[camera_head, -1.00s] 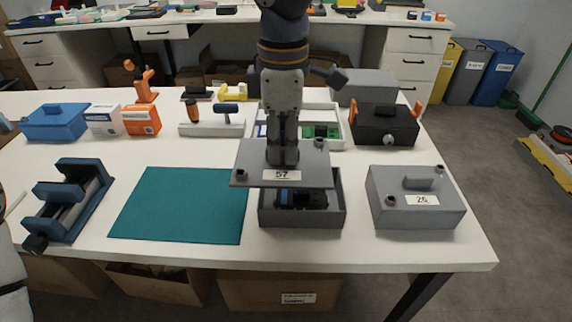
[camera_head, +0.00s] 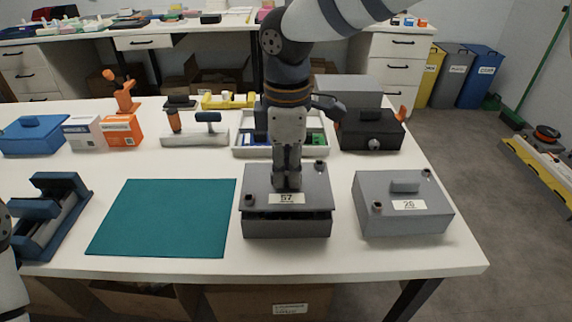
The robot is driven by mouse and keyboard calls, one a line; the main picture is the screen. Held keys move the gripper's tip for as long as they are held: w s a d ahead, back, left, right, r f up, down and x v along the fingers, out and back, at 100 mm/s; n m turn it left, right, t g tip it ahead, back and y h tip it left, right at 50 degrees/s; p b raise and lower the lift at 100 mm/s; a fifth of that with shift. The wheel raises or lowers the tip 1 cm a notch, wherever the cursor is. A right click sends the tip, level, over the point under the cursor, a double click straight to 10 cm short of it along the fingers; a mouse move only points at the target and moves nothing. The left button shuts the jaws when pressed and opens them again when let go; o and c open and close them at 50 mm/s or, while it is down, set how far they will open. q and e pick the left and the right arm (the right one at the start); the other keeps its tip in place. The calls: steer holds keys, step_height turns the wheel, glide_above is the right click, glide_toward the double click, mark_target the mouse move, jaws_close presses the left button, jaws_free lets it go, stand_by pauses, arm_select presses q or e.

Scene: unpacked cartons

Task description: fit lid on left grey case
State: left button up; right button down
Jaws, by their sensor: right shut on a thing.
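The left grey case (camera_head: 287,228) stands open-topped on the white table, right of the teal mat. Its grey lid (camera_head: 258,182), labelled 57, is over it, roughly lined up with the walls. A dark gap shows between lid and case at the front, so the lid is not flush there. My right gripper (camera_head: 287,185) comes down from above and is shut on the lid's handle, which its fingers hide. The right grey case (camera_head: 402,215), labelled 26, stands beside it with its lid on. Part of my left arm shows at the left edge, but its gripper is out of view.
A teal mat (camera_head: 163,217) lies left of the case. A blue cradle (camera_head: 50,218) stands further left. Behind the case are a white tray (camera_head: 240,150) with parts and a black case (camera_head: 370,131). The table's front edge is close in front.

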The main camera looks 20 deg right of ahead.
steer(key=shift+f, duration=0.1)
stand_by(0.5)
steer(key=shift+f, duration=1.05)
steer(key=c, duration=1.6)
jaws_free()
steer(key=shift+o, duration=0.2)
steer(key=shift+r, duration=0.1)
step_height(320, 180, up, 12)
